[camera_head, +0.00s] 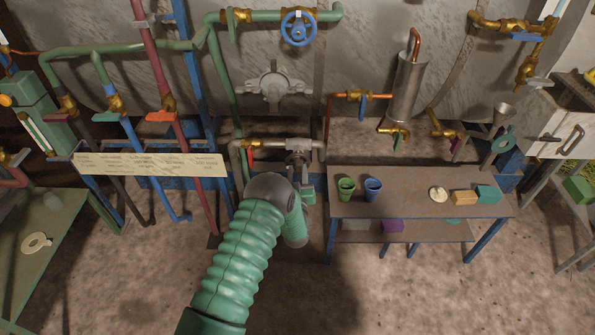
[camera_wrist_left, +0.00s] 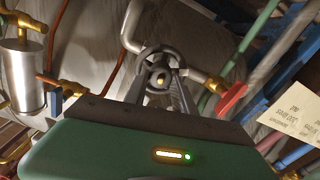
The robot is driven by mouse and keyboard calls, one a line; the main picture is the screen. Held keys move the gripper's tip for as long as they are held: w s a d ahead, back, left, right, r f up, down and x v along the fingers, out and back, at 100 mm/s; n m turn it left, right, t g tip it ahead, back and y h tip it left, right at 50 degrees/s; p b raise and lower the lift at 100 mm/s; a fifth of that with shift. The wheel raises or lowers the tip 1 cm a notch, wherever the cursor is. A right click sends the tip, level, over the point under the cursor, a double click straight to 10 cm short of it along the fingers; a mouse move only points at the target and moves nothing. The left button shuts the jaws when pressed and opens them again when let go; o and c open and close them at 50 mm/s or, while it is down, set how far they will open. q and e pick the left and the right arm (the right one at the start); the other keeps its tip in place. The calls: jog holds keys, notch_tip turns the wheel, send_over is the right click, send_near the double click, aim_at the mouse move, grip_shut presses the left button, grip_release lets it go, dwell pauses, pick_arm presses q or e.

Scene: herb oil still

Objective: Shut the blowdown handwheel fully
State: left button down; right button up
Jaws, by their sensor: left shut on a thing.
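A small dark handwheel (camera_wrist_left: 152,50) sits on the low grey pipe in the left wrist view, with a brass-coloured centre. I take it for the blowdown handwheel. My left gripper (camera_wrist_left: 161,80) has its two dark fingers at the wheel, shut on it. In the head view my left gripper (camera_head: 298,162) is at the low pipe in front of the boiler, and the green arm and hand hide much of this spot. How far the wheel is turned cannot be told. My right gripper is not in view.
A red-handled valve (camera_head: 250,156) is close left of the wheel. A blue handwheel (camera_head: 298,28) is on the green pipe above. A bench (camera_head: 410,205) with green and blue cups stands to the right. A paper label strip (camera_head: 150,164) hangs left. The floor in front is clear.

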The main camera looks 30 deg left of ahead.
pick_arm(q)
jog(key=m, duration=0.2)
jog(key=f+m, duration=0.1)
jog(key=shift+s+d+m, duration=0.1)
jog(key=shift+d+m, duration=0.15)
jog(key=shift+m, duration=0.15)
jog(key=m, duration=0.3)
jog(key=shift+m+p, duration=0.3)
jog(key=m, duration=0.6)
jog(key=m+b, duration=0.1)
jog(key=m, duration=0.4)
jog(key=shift+f+m, duration=0.1)
jog(key=shift+m, duration=0.3)
jog(key=shift+a+m+b, duration=0.1)
jog(key=shift+m+b, duration=0.55)
jog(key=shift+m, duration=1.55)
jog(key=c, duration=1)
grip_release()
jog(key=shift+c, duration=0.2)
jog(key=shift+r, duration=0.2)
